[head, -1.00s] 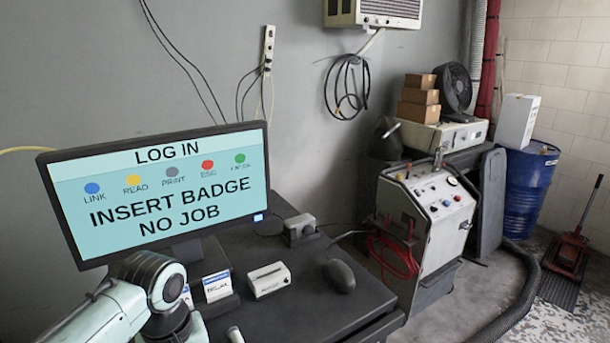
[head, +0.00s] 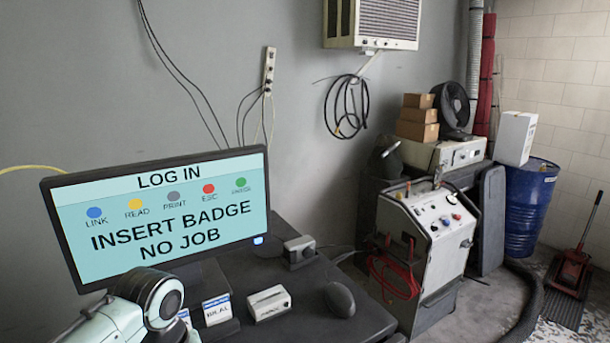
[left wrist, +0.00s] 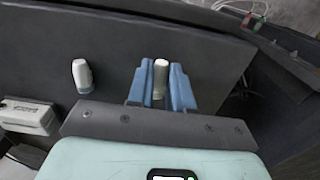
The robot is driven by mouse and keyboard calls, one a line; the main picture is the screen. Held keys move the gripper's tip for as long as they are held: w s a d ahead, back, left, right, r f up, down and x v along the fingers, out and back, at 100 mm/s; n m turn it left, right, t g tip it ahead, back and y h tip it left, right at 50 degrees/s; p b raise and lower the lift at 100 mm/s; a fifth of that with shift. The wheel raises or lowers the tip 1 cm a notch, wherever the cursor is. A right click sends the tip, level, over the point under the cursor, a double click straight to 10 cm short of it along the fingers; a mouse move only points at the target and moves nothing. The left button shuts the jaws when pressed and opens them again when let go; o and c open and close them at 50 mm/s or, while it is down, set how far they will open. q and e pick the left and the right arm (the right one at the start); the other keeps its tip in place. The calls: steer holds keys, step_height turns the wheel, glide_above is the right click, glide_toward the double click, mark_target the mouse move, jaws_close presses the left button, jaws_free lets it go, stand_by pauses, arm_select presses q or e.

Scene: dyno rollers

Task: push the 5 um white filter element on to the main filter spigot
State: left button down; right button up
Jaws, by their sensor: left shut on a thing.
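My left gripper (left wrist: 160,72) shows in the left wrist view with its two blue fingers shut on a small white cylindrical piece, the white filter element (left wrist: 160,80). Its rounded end shows between the fingers, and its lower part is hidden. A second small white-and-grey piece (left wrist: 82,75) is to the left, apart from the fingers, over the dark surface. I cannot tell its exact kind. I cannot make out the main filter spigot in either view. In the head view only my left arm shows, at the bottom left; its gripper is out of frame. My right gripper is in no view.
A monitor (head: 165,215) stands on the dark desk (head: 325,322). A white box-shaped device (head: 268,303), a small label stand (head: 217,310) and a mouse (head: 340,299) are on the desk. A wheeled test machine (head: 440,235) stands to the right.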

arm_select(q)
steer(key=shift+r+p, duration=0.45)
steer(key=shift+r, duration=1.6)
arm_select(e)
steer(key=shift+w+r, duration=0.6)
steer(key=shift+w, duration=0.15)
